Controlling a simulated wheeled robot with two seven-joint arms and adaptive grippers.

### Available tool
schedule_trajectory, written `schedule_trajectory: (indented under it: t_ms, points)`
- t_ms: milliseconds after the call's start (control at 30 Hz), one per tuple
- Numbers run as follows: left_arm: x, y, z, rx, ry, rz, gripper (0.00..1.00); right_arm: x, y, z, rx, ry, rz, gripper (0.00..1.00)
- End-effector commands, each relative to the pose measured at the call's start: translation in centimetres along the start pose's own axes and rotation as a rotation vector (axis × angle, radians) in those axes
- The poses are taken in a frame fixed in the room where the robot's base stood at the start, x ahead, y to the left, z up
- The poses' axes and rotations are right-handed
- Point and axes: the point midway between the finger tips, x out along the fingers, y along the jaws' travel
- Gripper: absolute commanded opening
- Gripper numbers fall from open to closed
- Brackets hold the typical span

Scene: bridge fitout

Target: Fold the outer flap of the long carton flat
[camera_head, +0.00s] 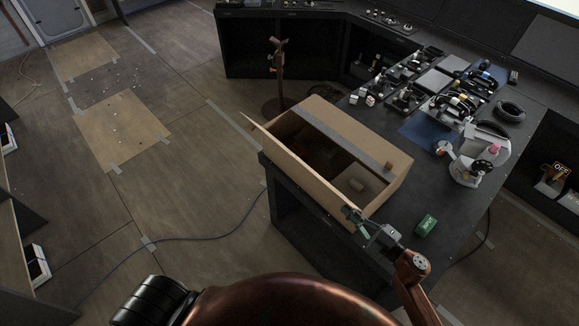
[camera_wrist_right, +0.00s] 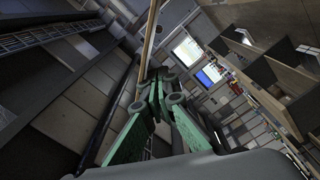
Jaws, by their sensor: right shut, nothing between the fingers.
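The long brown carton (camera_head: 398,170) stands open-topped on the dark worktop in the head view. Its outer flap (camera_head: 302,172) runs along the left side and sticks up, leaning outward over the worktop's edge. My right gripper (camera_head: 352,214) is at the near end of this flap, close to the carton's near corner; I cannot tell whether it touches. In the right wrist view its green fingers (camera_wrist_right: 158,88) are shut with nothing between them. A thin tan board edge (camera_wrist_right: 149,42), probably the flap, rises just beyond the fingertips. My left gripper is out of view.
A small green box (camera_head: 425,225) lies on the worktop right of my right gripper. A white device (camera_head: 467,163) and several tools stand further right. A brown stand (camera_head: 278,75) is behind the carton. Floor left of the worktop is open, crossed by a cable (camera_head: 190,238).

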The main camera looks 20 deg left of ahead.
Motion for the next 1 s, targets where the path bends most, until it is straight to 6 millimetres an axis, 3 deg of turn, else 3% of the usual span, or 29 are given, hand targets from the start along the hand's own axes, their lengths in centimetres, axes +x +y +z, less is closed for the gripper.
schedule_trajectory:
  t_ms: [200, 500, 1000]
  points:
    - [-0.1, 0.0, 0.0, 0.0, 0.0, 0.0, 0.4, 0.0, 0.3, 0.1, -0.001, 0.0, 0.0, 0.0]
    - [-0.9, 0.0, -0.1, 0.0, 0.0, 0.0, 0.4, 0.0, 2.9, 1.2, -0.002, -0.001, -0.001, 0.0]
    - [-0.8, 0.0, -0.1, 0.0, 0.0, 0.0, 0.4, 0.0, 3.9, 2.0, -0.002, 0.0, 0.0, 0.0]
